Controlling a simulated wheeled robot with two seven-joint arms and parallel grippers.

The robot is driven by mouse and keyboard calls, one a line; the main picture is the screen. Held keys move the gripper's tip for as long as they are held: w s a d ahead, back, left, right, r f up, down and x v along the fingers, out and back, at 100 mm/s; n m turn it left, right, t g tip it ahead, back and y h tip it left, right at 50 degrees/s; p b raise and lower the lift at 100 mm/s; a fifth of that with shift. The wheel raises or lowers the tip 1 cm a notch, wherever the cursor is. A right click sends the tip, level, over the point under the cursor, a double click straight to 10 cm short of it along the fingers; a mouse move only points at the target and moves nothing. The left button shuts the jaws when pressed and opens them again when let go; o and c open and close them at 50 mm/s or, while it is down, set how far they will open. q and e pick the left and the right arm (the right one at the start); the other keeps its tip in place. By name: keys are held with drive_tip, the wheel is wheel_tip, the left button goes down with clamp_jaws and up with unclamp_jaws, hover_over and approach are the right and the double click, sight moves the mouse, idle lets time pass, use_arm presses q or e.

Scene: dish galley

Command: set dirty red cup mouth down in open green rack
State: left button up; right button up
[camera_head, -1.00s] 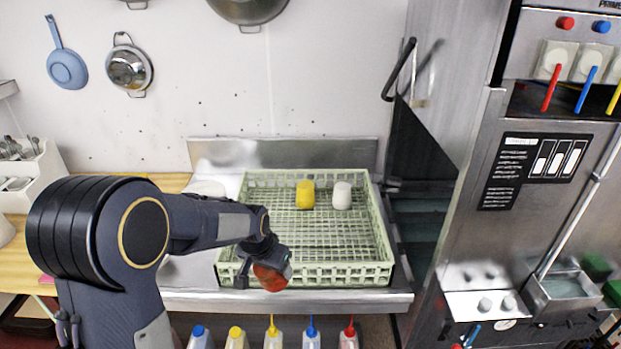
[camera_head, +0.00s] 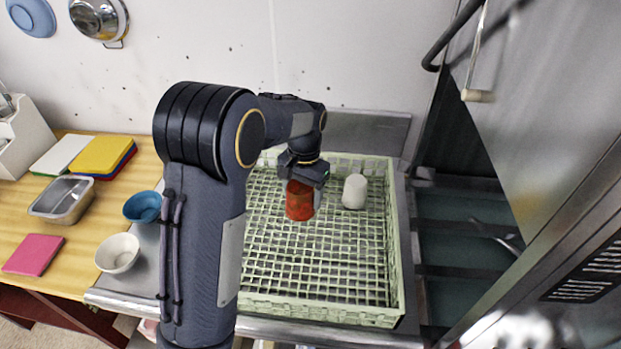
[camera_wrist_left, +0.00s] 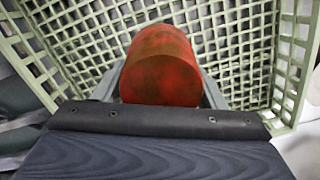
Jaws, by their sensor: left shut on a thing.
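The red cup (camera_head: 299,203) with dark stains is in my left gripper (camera_head: 301,187), inside the open green rack (camera_head: 330,308). In the left wrist view the cup (camera_wrist_left: 160,72) sits between the two fingers of the gripper (camera_wrist_left: 160,88), its closed flat end facing the wrist and its mouth pointing away, toward the rack grid. In the head view the cup looks about vertical, its flat end toward the gripper. I cannot tell whether its rim touches the rack floor. My right gripper is not in view.
A white cup (camera_head: 354,191) stands in the rack just right of the red cup. The rack's front and middle are clear. A blue bowl (camera_head: 142,207) and a white bowl (camera_head: 118,253) stand left of the rack. A metal pan (camera_head: 62,198) is on the wooden counter.

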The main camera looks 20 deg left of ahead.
use_arm(q)
wheel_tip(320, 180, down, 11)
drive_tip(key=b, duration=0.3)
drive_tip(key=shift+r, duration=0.2)
drive_tip(key=shift+f+b, duration=0.6)
drive_tip(key=shift+f, duration=0.35)
drive_tip(key=o, duration=1.1)
drive_tip(key=shift+c, duration=0.2)
drive_tip(key=shift+r, duration=0.15)
